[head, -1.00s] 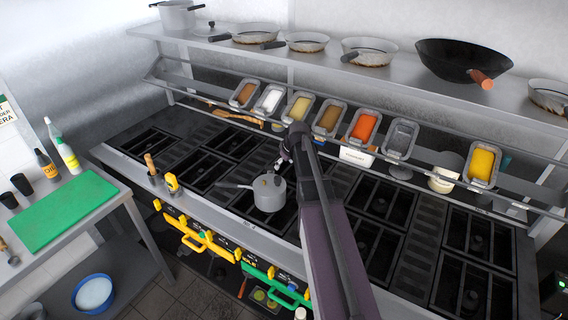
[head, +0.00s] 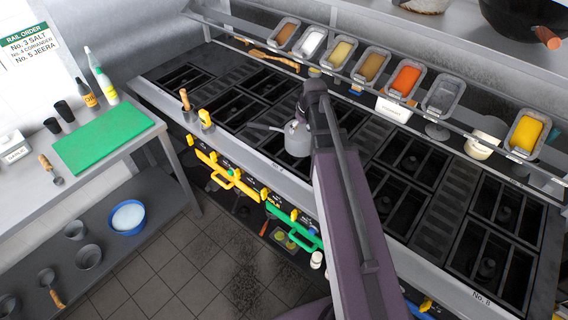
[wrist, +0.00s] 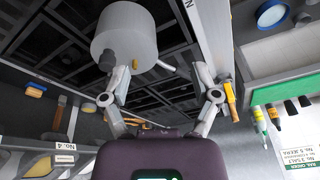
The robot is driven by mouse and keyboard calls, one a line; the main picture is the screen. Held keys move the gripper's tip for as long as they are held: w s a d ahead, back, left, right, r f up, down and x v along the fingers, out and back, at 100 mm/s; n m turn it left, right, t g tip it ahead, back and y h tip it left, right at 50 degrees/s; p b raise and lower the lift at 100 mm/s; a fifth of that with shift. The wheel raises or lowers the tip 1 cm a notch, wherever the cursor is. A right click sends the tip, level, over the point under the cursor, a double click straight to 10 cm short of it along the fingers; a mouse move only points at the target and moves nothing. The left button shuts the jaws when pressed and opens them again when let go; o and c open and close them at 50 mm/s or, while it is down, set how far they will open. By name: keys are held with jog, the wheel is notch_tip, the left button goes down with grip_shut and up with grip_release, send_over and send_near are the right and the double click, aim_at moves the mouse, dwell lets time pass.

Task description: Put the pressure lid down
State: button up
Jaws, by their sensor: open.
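A light grey pot (head: 298,138) with a long handle sticking out to the left stands on the front of the black stove, partly behind my arm in the head view. In the wrist view the grey pot (wrist: 125,35) is a round cylinder with a dark knob on it and a short pale handle. I cannot tell the pressure lid apart from the pot body. My gripper (wrist: 160,70) is open, its two fingers wide apart with nothing between them. The pot is beyond the left fingertip. In the head view my fingers are hidden behind my arm.
A rail of food trays (head: 405,80) runs behind the stove (head: 400,165). A steel side table with a green board (head: 104,138) stands at left, above a blue bowl (head: 128,217) on a lower shelf. The tiled floor is clear.

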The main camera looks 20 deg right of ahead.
jog(key=s+a+m+g+h, duration=0.1)
jog(key=s+a+g, duration=0.1)
jog(key=s+a, duration=0.9)
jog(key=s, duration=0.3)
jog(key=shift+s+a+f+m+g, duration=0.2)
jog(key=shift+s+f+m+g, duration=0.1)
jog(key=shift+s, duration=0.1)
